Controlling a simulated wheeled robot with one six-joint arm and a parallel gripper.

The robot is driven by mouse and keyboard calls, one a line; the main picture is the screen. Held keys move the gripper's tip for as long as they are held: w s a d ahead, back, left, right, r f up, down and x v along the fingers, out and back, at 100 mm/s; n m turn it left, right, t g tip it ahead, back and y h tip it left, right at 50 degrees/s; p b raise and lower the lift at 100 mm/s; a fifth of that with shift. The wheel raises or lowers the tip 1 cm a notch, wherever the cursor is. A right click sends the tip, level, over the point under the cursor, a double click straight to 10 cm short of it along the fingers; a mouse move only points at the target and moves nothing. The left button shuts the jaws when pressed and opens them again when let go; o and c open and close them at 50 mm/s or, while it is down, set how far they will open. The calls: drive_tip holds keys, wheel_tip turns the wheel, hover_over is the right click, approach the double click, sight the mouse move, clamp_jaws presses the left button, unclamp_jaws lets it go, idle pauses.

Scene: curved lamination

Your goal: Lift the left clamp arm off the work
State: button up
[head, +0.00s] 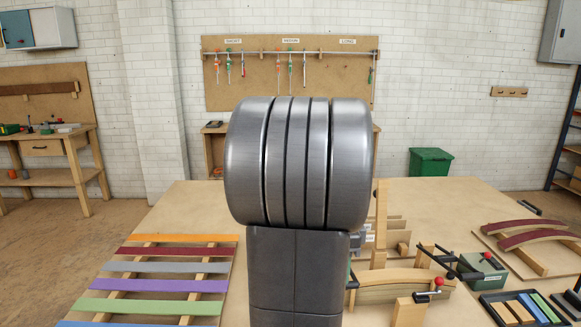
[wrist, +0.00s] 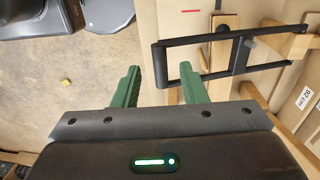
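In the wrist view, a black U-shaped clamp arm (wrist: 205,41) reaches left from its pivot over pale wood. My gripper (wrist: 160,67) has two green fingers spread apart, open. The clamp arm's closed left end shows between the fingertips, and its lower rod passes by the right finger. I cannot tell how far it is from the fingers in depth, and no contact is clear. In the head view, my own arm hides the gripper and part of the bench. Black clamp parts (head: 437,258) show right of it, above a curved wooden piece (head: 390,279).
The workbench (head: 190,205) carries coloured strips (head: 160,286) on the left. On the right are a green box with a red knob (head: 484,268), a dark tray of strips (head: 530,306) and curved red-topped pieces (head: 525,238).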

drive_tip(key=shift+s+f, duration=0.15)
drive_tip(key=shift+f, duration=1.25)
